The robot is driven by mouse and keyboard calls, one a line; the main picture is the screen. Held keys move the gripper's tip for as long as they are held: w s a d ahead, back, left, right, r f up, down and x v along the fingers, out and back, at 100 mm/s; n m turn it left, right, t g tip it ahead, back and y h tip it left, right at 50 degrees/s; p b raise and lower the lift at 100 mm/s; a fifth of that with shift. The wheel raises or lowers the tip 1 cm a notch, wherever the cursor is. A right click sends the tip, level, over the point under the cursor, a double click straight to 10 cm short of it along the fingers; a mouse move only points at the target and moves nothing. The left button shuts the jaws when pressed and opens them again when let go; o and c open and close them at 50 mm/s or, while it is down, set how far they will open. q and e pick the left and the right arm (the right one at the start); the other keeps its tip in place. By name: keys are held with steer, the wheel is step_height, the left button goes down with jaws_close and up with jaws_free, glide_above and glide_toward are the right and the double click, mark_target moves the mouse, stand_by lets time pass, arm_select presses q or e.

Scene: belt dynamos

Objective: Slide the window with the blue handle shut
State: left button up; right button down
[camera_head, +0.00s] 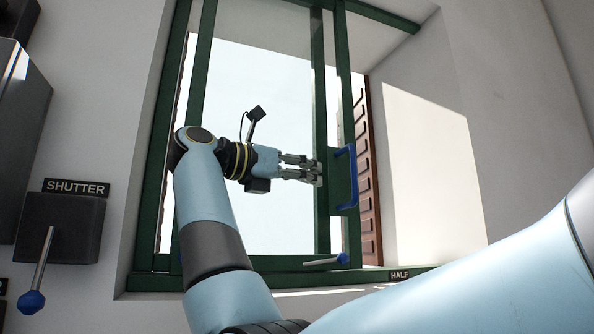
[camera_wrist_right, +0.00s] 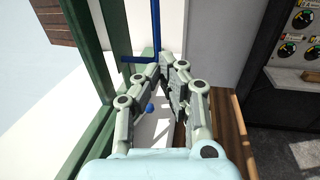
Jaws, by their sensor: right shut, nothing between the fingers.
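The window sash (camera_head: 319,110) has a green frame, with a blue U-shaped handle (camera_head: 352,180) on its right-hand upright. Bright open sky shows to the left of that upright. My right gripper (camera_head: 318,173) is shut and empty, just left of the handle, its fingertips in front of the green upright. In the right wrist view the blue handle (camera_wrist_right: 155,30) rises just beyond the closed fingertips (camera_wrist_right: 172,68); I cannot tell whether they touch. My left gripper is not in view.
A lever with a blue knob (camera_head: 342,258) sits on the sill near a HALF label (camera_head: 399,275). A SHUTTER box (camera_head: 60,228) with a lever is on the left wall. A brown slatted shutter (camera_head: 369,180) stands behind the handle. A dark panel with dials (camera_wrist_right: 292,48) is at right.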

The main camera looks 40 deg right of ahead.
mark_target(354, 182)
steer(key=d, duration=0.2)
steer(key=d+p, duration=0.1)
steer(key=d, duration=0.2)
steer(key=s+d, duration=0.1)
steer(key=d, duration=0.2)
steer(key=shift+d+p, duration=0.3)
steer(key=shift+d, duration=0.2)
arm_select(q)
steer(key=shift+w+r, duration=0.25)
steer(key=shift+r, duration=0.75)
